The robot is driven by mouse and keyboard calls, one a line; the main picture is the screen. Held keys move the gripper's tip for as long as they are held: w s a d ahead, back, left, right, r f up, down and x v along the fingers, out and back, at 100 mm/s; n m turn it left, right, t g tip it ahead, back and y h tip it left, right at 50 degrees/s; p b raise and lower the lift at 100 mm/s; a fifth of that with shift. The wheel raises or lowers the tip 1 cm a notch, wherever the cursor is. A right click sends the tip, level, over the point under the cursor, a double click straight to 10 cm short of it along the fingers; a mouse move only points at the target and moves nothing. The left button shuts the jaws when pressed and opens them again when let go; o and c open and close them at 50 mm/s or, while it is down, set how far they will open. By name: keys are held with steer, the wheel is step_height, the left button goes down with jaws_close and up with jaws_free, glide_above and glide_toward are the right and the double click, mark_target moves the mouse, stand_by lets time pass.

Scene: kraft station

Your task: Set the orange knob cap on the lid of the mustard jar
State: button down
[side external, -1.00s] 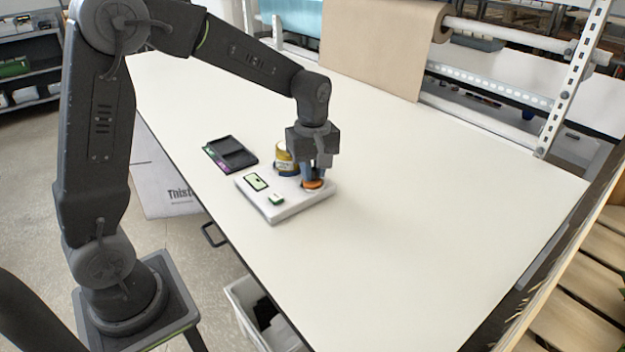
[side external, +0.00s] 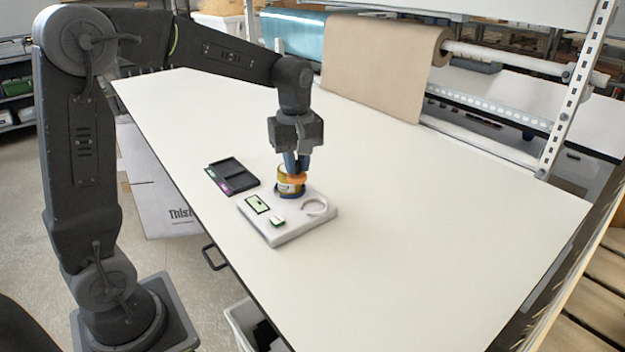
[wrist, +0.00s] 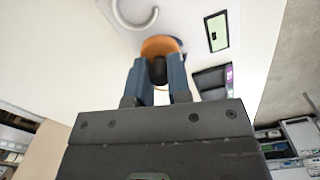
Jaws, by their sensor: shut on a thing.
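My gripper (side external: 296,164) is shut on the orange knob cap (side external: 297,178), holding it by its dark central knob. In the wrist view the orange cap (wrist: 160,46) sits between the blue fingertips (wrist: 160,70). The mustard jar (side external: 288,187) stands upright on the white tray at its back edge, with the cap over its top in the side view. I cannot tell whether the cap touches the lid, as the cap and fingers hide the lid. In the wrist view the jar is mostly hidden beneath the cap.
The white tray (side external: 285,237) has a pale ring (side external: 324,210), a green-and-black panel (side external: 257,204) and a small green-topped block (side external: 277,222). A dark organiser tray (side external: 233,175) lies to its left. The table (side external: 430,230) is clear to the right. A brown paper roll (side external: 380,65) hangs at the back.

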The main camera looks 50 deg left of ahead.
steer(key=s+a+r, duration=0.4)
steer(key=a, duration=0.2)
steer(key=w+r, duration=0.2)
steer(key=w, duration=0.4)
steer(key=shift+s+d+f, duration=0.1)
steer(key=shift+d+f, duration=0.1)
steer(key=shift+f, duration=1.05)
steer(key=shift+s+d+f, duration=0.1)
steer(key=shift+d+f, duration=0.05)
steer(key=shift+f, duration=1.1)
steer(key=shift+f, duration=0.7)
steer(key=c, duration=1)
jaws_free()
steer(key=shift+r, duration=0.1)
steer(key=shift+r, duration=3.9)
